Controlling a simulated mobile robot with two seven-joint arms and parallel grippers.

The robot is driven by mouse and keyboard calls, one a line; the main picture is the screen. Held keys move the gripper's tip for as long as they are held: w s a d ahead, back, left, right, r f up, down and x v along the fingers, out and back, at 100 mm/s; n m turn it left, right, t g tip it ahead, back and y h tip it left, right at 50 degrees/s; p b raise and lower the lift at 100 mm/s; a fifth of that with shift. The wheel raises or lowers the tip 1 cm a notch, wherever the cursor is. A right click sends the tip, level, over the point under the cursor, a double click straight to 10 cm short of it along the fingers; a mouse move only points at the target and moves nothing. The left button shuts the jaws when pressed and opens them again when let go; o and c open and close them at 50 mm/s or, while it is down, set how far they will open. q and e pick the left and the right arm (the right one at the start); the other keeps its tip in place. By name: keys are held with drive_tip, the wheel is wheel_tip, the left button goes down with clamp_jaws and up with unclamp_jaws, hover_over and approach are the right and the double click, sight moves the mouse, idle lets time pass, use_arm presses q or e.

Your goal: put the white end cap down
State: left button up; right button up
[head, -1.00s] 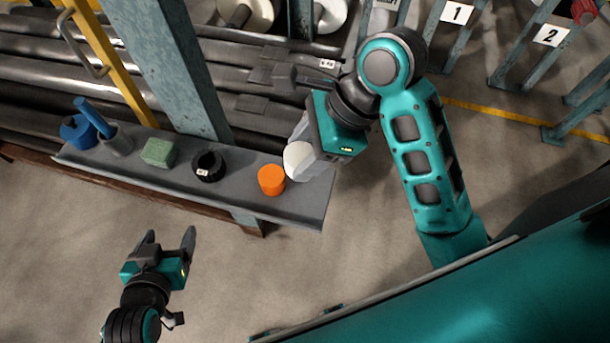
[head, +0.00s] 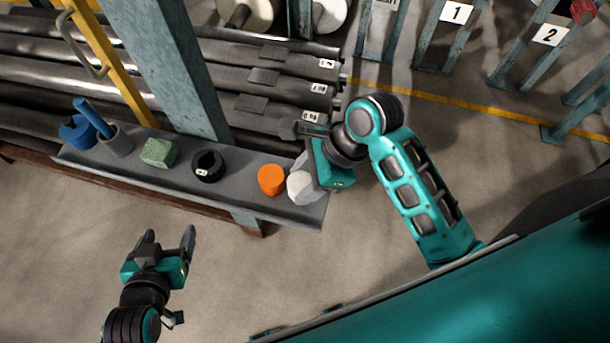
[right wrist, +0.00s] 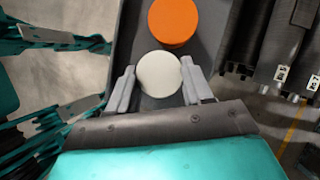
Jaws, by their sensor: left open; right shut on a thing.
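The white end cap (head: 300,188) is at the right end of the grey shelf (head: 245,200) in the head view. My right gripper (head: 308,183) is shut on it; in the right wrist view the white end cap (right wrist: 160,74) sits between the two fingers (right wrist: 160,88). The cap is at or just above the shelf surface; I cannot tell if it touches. An orange cap (head: 271,180) stands just left of it, with a small gap. My left gripper (head: 168,240) is open and empty, over the floor in front of the shelf.
On the shelf, leftward, are a black ring (head: 208,166), a green block (head: 158,153), a grey cup (head: 116,142) with a blue handle and a blue object (head: 77,131). A teal post (head: 170,70) rises behind the shelf. Dark rolls (head: 270,95) lie behind it.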

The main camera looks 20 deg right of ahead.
drive_tip(key=shift+f, duration=0.1)
drive_tip(key=o, duration=0.8)
drive_tip(key=shift+o, duration=0.2)
drive_tip(key=v, duration=1.2)
